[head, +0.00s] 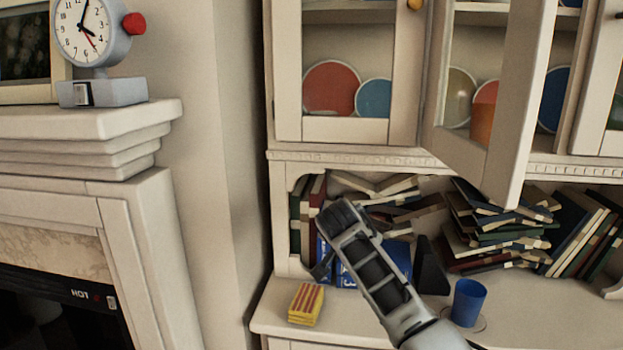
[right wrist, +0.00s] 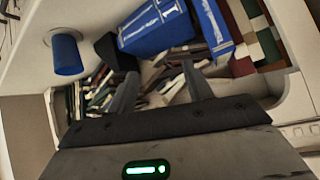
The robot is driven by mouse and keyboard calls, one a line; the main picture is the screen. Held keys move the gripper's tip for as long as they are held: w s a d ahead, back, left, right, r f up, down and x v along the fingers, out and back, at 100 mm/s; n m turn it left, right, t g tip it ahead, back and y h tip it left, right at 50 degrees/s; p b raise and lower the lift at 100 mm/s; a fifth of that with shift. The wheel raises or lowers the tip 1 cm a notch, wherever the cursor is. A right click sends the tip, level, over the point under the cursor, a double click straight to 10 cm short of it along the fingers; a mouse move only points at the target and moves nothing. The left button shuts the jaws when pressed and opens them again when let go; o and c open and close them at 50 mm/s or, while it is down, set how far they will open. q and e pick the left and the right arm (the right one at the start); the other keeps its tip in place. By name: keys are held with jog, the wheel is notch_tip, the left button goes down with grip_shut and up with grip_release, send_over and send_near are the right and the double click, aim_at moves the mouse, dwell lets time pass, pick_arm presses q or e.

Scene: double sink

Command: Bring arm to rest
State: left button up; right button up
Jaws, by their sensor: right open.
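My right arm (head: 375,270) reaches up from the bottom of the head view, in front of the hutch's lower shelf. In the right wrist view my right gripper (right wrist: 162,88) has its two dark fingers spread apart with no object held between them. Books and a blue box (right wrist: 155,27) show beyond the fingers. In the head view the fingertips are hard to make out against the dark shelf. My left arm and gripper are not in view.
The hutch's glass door (head: 500,110) hangs open above my arm. A blue cup (head: 467,302) stands right of the arm on the counter. A yellow striped box (head: 306,303) lies to its left. A clock (head: 93,40) stands on the mantel (head: 80,122).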

jog(key=s+d+f+n+y, duration=0.1)
jog(key=s+f+n+y, duration=0.15)
jog(key=s+f, duration=0.85)
jog(key=s+d+f+n+y, duration=0.1)
jog(key=s+f+n+y, duration=0.15)
jog(key=s+f, duration=0.8)
jog(key=s+d+f+n, duration=0.2)
jog(key=s, duration=0.7)
jog(key=s+d+f+n+t+y, duration=0.1)
jog(key=s+d+f+n, duration=0.1)
jog(key=s, duration=0.7)
jog(key=shift+f, duration=0.6)
